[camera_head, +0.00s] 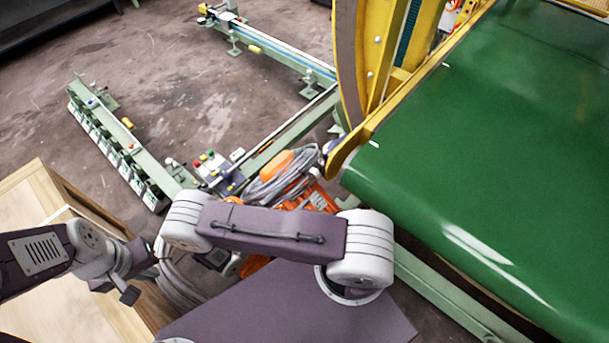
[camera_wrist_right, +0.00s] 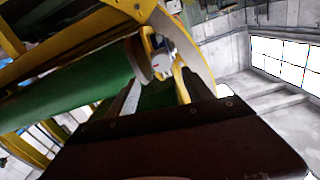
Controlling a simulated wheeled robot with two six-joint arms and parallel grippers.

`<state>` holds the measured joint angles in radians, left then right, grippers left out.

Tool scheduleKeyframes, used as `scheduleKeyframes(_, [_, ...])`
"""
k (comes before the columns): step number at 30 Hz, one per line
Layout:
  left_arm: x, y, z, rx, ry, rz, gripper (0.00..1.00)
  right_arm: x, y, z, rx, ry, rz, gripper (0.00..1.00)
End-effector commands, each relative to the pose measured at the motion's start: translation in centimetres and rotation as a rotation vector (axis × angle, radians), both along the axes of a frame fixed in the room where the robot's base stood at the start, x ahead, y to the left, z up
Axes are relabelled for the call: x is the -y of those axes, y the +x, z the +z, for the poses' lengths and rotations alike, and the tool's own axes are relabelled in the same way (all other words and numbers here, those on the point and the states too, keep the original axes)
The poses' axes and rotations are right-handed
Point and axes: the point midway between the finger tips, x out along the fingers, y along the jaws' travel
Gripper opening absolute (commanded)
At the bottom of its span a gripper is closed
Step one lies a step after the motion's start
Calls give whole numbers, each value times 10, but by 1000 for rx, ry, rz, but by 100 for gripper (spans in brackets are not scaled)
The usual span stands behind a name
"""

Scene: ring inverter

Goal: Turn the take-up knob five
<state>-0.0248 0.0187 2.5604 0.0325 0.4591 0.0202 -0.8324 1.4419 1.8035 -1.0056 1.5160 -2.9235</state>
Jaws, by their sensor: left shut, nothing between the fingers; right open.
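My left gripper (camera_head: 129,295) hangs at the lower left in the head view, above the wooden crate; it is shut and empty. In the right wrist view, the dark body of my right gripper (camera_wrist_right: 158,95) fills the bottom. Its fingers are apart, with green showing between them. Beyond them is a small pale round part (camera_wrist_right: 163,62) beside a yellow bracket (camera_wrist_right: 147,40); I cannot tell whether it is the take-up knob. The knob is not clearly seen in the head view, where my right arm's links hide the middle.
A green conveyor belt (camera_head: 480,150) with a yellow frame (camera_head: 375,60) fills the right. A wooden crate (camera_head: 35,195) stands at left. Grey cable (camera_head: 275,185) and orange equipment (camera_head: 318,200) lie behind my arm. Pale green rails (camera_head: 120,150) stand on open floor (camera_head: 180,90).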

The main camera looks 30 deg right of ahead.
Motion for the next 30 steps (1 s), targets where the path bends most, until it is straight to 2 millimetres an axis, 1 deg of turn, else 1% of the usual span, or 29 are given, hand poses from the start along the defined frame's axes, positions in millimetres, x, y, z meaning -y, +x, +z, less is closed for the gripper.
scheduleKeyframes(1, [0,0,-3,0,0,0,0,-3,0,-3,-2,-2,13,60])
scheduleKeyframes(4, [0,0,-2,0,0,0,0,-5,0,-2,0,-1,20,60])
scheduleKeyframes(8, [0,0,0,0,0,0,0,4,2,-1,-1,-1,15,60])
scheduleKeyframes(15, [0,0,4,1,0,0,0,52,15,-1,-1,-1,10,60])
scheduleKeyframes(18, [0,0,5,1,0,0,0,69,20,-1,-1,0,12,60])
scheduleKeyframes(21, [0,0,6,0,0,0,0,78,24,-2,-1,1,15,60])
scheduleKeyframes(24, [0,0,6,0,0,0,0,82,25,-2,1,1,16,60])
scheduleKeyframes(30, [0,0,6,0,0,0,0,83,26,-2,1,1,17,60])
